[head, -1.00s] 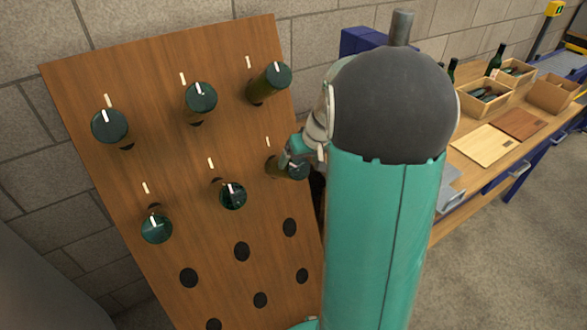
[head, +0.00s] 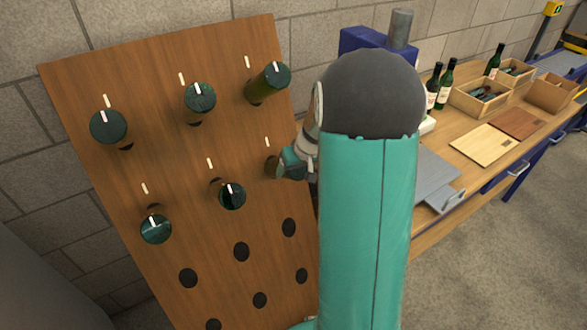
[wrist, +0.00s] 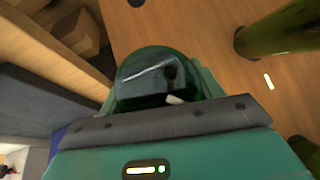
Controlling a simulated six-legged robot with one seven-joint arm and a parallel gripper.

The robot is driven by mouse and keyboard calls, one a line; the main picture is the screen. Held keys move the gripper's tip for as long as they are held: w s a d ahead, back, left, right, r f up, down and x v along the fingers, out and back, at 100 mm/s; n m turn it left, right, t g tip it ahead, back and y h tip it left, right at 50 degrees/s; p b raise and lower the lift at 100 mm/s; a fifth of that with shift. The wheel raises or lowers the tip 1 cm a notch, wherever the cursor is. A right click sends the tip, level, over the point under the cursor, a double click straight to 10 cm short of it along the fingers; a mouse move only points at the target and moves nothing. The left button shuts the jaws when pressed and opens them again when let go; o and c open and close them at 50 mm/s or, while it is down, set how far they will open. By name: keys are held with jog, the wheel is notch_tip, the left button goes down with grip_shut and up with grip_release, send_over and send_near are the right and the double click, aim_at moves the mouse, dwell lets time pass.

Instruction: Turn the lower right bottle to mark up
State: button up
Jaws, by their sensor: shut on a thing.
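The lower right bottle (head: 271,166) sticks out of the wooden rack board (head: 226,140), at the right end of the second bottle row. My gripper (head: 288,164) is shut on its base end and hides most of it in the head view. In the wrist view the round dark green base (wrist: 150,75) lies between my fingers. Its short white mark (wrist: 175,100) shows near the base's lower right edge, close to my gripper. The board's white tick for this bottle (head: 267,142) is just above it; a tick (wrist: 268,82) also shows right of the base in the wrist view.
The upper right bottle (head: 268,83) juts out above my gripper. The lower middle bottle (head: 232,195) is close on the left. Empty holes (head: 289,227) lie below. A workbench (head: 437,235) with crates (head: 480,97) and standing bottles (head: 445,85) is at right.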

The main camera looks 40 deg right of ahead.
jog(key=shift+m, duration=0.3)
jog(key=m+y, duration=0.2)
jog(key=shift+m+t, duration=0.3)
jog(key=shift+m, duration=0.1)
jog(key=shift+m+t+y, duration=0.7)
jog(key=shift+m+y, duration=0.2)
jog(key=shift+m, duration=0.9)
jog(key=o, duration=1)
jog(key=shift+r, duration=0.1)
jog(key=v, duration=1.3)
jog(key=shift+s+d+r, duration=0.15)
jog(key=shift+s+r, duration=0.05)
jog(key=shift+r, duration=0.05)
